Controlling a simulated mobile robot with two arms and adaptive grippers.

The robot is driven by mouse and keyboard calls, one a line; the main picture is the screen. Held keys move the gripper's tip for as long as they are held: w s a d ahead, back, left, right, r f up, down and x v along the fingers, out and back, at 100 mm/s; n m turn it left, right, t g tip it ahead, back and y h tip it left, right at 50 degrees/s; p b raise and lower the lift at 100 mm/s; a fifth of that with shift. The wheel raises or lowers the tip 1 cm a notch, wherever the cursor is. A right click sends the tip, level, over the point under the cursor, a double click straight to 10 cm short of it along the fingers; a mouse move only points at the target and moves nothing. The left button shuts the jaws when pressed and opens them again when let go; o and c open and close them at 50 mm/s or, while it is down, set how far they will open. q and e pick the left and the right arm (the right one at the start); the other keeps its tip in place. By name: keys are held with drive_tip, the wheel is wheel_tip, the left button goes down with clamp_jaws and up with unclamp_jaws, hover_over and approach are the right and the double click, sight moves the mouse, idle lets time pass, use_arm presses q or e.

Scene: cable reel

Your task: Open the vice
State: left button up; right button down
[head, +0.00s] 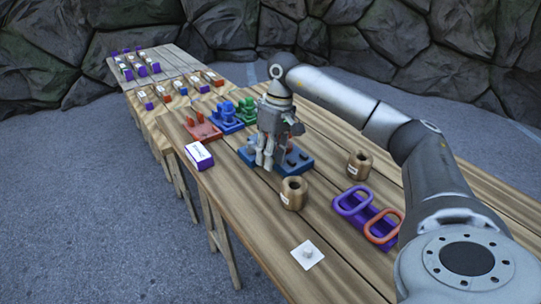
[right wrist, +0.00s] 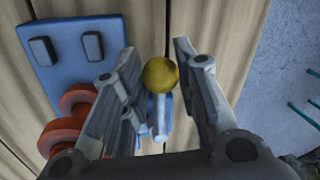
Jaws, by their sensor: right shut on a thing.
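A blue plate with dark blocks (head: 294,160) lies on the table under my right gripper (head: 266,165), which points straight down and hides part of it. In the right wrist view, the blue plate (right wrist: 66,62) shows at the upper left. A yellow ball knob (right wrist: 160,75) on a blue-grey stem sits between the fingers of my right gripper (right wrist: 158,85). The gripper is shut on this knobbed handle, though finger contact is hard to make out. I cannot clearly tell the vice's jaws apart. My left gripper is not in view.
Orange-red rounded parts (right wrist: 72,100) sit beside the left finger. Red, blue and green fixtures (head: 227,114) lie behind.

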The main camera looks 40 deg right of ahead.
drive_tip(key=c, duration=1.1)
unclamp_jaws()
drive_tip(key=shift+s+d, duration=0.1)
drive_tip(key=shift+d, duration=0.1)
drive_tip(key=shift+r, duration=0.15)
wheel_tip(320, 180, up, 12)
drive_tip(key=d, duration=0.2)
drive_tip(key=shift+w+d+f, duration=0.15)
drive_tip(key=shift+w+f, duration=0.05)
